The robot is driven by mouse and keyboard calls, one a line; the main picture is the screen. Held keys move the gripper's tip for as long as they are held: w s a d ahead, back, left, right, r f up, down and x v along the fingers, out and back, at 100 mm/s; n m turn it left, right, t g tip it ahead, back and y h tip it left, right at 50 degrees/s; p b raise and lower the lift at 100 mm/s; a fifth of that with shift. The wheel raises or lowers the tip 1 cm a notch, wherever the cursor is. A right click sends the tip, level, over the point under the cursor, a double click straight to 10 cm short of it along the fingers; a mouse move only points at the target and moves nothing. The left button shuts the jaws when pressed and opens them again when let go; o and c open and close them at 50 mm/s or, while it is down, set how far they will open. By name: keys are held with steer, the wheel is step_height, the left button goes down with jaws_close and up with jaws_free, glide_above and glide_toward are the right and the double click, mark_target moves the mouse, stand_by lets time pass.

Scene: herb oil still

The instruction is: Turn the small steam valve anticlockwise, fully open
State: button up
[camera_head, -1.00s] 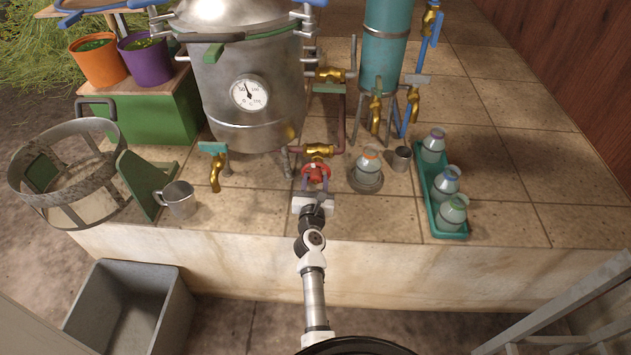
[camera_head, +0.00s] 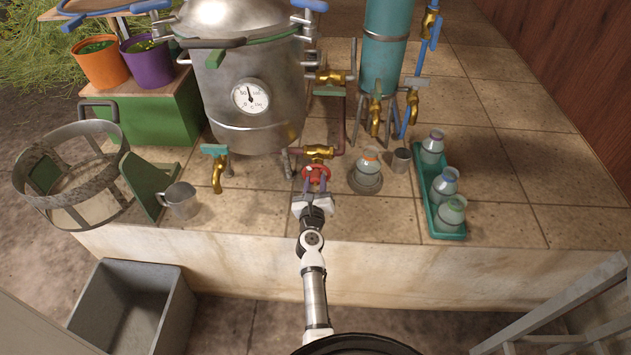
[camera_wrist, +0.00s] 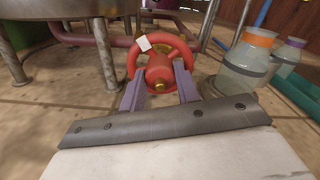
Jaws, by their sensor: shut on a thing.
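The small steam valve has a red round handwheel (camera_head: 317,173) on a brass body (camera_head: 319,152), low in front of the steel still. My gripper (camera_head: 316,184) reaches the wheel from the front. Its two purple fingers, also in the wrist view (camera_wrist: 160,84), are shut on the wheel, one at each side of the lower hub.
A glass bottle with an orange collar (camera_head: 368,165) stands close right of the valve, beside a small metal cup (camera_head: 401,160). A brass tap with a teal handle (camera_head: 217,170) is to the left. A teal tray (camera_head: 447,230) holds several bottles.

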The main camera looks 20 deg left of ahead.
steer(key=n+p, duration=0.2)
steer(key=n, duration=0.4)
steer(key=shift+r, duration=0.15)
steer(key=shift+n+p, duration=0.9)
steer(key=shift+n, duration=1.9)
steer(key=o, duration=1)
steer(key=shift+c, duration=0.2)
steer(key=shift+s+f, duration=0.1)
steer(key=shift+f, duration=0.15)
